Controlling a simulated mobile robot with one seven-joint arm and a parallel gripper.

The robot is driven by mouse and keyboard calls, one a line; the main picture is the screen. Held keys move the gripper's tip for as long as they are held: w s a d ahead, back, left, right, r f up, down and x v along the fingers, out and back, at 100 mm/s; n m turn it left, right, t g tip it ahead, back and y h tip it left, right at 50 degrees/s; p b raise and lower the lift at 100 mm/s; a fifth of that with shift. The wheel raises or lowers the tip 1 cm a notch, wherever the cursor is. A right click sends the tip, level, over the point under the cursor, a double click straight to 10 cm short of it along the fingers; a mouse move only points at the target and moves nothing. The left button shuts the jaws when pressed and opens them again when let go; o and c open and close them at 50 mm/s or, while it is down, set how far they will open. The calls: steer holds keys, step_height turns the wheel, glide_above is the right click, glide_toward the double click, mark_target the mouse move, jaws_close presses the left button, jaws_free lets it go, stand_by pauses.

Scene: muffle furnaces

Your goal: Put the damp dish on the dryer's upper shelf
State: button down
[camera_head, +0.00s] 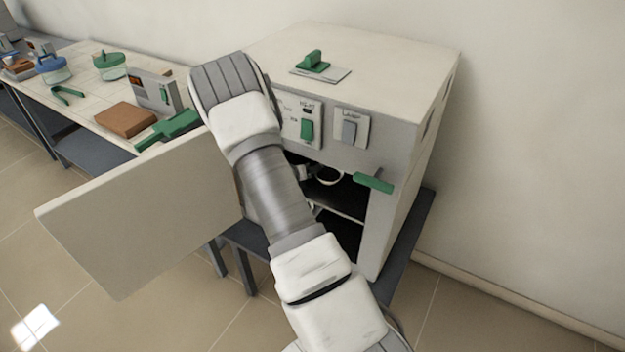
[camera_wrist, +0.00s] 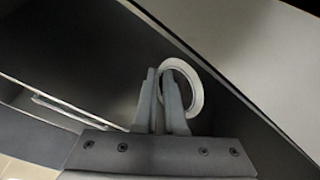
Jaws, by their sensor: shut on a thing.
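The dryer (camera_head: 395,150) is a white box with its door (camera_head: 145,220) swung open to the left. A white round dish (camera_wrist: 197,92) shows in the wrist view, with its near rim between the fingers of my gripper (camera_wrist: 163,75). My gripper is shut on the dish's rim. In the head view the dish (camera_head: 329,177) is inside the dryer's dark upper opening, above a shelf (camera_head: 342,212). My arm hides much of the opening, and the gripper's fingers are mostly hidden there. I cannot tell whether the dish touches the shelf.
A green handle (camera_head: 374,183) sticks out at the dryer's right front edge. Two switches, one green (camera_head: 306,129) and one grey (camera_head: 349,131), are on the panel above the opening. A bench (camera_head: 85,100) with jars, a brown block (camera_head: 125,119) and tools stands at left.

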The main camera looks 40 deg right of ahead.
steer(key=shift+f, duration=1.95)
steer(key=c, duration=1)
jaws_free()
